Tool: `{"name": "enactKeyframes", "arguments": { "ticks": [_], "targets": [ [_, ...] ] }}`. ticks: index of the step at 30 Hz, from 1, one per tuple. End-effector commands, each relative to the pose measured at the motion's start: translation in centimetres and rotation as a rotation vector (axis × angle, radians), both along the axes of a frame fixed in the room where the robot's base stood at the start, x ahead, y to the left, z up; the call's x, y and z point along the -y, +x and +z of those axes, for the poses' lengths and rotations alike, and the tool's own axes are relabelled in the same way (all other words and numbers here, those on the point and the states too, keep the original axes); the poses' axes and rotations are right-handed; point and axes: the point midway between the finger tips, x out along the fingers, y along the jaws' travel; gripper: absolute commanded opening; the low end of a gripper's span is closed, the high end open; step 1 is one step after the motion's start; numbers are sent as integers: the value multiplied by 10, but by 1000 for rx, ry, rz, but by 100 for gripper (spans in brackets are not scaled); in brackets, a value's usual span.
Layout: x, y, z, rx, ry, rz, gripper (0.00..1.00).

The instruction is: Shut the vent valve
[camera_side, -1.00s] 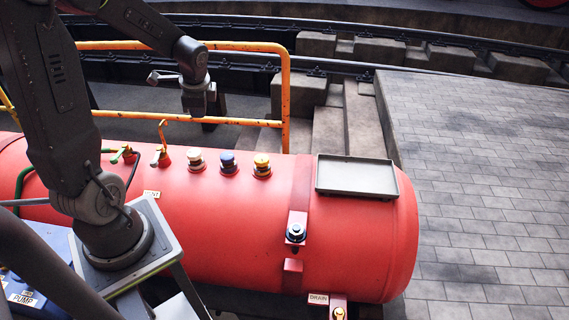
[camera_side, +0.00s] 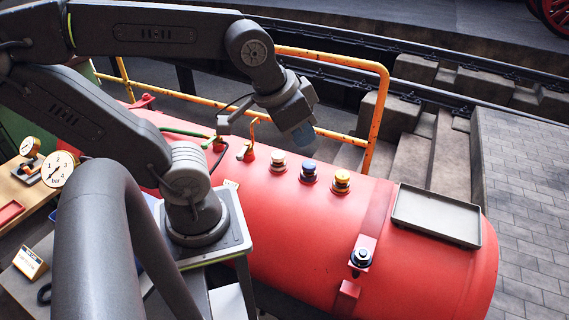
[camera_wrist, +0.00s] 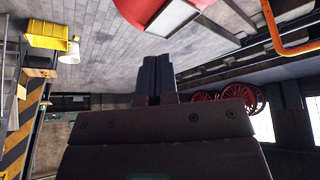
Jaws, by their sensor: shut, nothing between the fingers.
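The red tank (camera_side: 290,235) lies across the side view with several fittings along its top. Two red valves with levers stand at its upper left: one has an upright orange lever (camera_side: 253,126), the other (camera_side: 219,141) is partly crowded by a dark hose. A small white label (camera_side: 231,184) sits in front of them, too small to read, so I cannot tell which valve is the vent. My gripper (camera_side: 304,138) hangs to the right of the orange lever, near the knobs, apart from the lever. Its fingers (camera_wrist: 156,75) are together and empty in the wrist view.
White, blue (camera_side: 309,170) and yellow (camera_side: 341,181) knobs stand in a row beside the valves. A grey tray (camera_side: 437,215) sits on the tank's right end. A yellow rail (camera_side: 378,110) runs behind. Gauges (camera_side: 57,169) stand at the left.

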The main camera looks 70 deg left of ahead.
Motion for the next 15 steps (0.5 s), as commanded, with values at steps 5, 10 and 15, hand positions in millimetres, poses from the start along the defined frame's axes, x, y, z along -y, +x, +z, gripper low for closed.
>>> {"name": "enactKeyframes", "arguments": {
  "ticks": [5, 10, 15],
  "targets": [
    [-20, 21, -11, -137, 95, -10, 0],
    [-56, 51, -32, -349, 229, -38, 0],
    [-96, 78, -61, -568, 347, -79, 0]
  ]
}}
